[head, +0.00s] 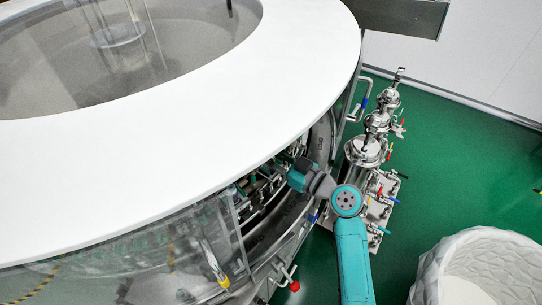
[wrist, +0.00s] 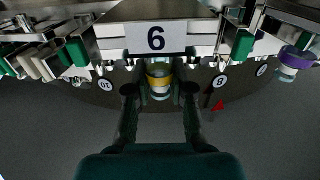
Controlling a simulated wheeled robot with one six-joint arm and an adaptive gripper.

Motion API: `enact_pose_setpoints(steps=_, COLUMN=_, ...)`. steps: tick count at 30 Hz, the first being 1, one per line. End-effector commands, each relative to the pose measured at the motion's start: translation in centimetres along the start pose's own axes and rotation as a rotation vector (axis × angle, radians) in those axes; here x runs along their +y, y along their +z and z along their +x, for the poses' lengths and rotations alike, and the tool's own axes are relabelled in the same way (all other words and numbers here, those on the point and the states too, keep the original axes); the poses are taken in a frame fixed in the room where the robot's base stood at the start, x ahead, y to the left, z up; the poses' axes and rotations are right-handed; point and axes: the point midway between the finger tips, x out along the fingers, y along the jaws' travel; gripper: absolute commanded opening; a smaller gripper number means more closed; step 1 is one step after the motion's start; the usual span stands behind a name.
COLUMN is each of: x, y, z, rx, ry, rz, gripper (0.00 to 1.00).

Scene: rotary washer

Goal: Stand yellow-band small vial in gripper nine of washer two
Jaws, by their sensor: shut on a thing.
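In the wrist view, a small clear vial with a yellow band (wrist: 159,77) stands upright between the two fingers of my gripper (wrist: 159,92), which is shut on it. Washer grippers with green pads (wrist: 243,45) line both sides. The round label to the right reads 8 (wrist: 220,81); the one to the left seems to read 10 (wrist: 105,84). Any label between them is hidden behind the vial and my fingers. In the head view my arm reaches in under the white rim, and the vial is not visible.
A purple-band vial (wrist: 296,60) sits at the right of the wrist view. A red pointer (wrist: 217,106) lies below label 8. In the head view, steel piping (head: 370,150) stands close right of the washer, and a white textured tub (head: 480,250) is lower right.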

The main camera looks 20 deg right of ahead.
Motion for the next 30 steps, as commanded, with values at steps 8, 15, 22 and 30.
enact_pose_setpoints(steps=8, x=0.00, y=0.24, z=0.00, rx=0.001, ry=0.000, rz=-0.002, gripper=0.05)
enact_pose_setpoints(steps=15, x=0.00, y=0.78, z=0.00, rx=0.000, ry=0.000, rz=0.000, gripper=0.05)
enact_pose_setpoints(steps=22, x=0.00, y=1.08, z=0.00, rx=0.000, ry=0.000, rz=0.000, gripper=0.44)
enact_pose_setpoints(steps=30, x=0.00, y=1.05, z=0.00, rx=0.000, ry=0.000, rz=-0.001, gripper=0.47)
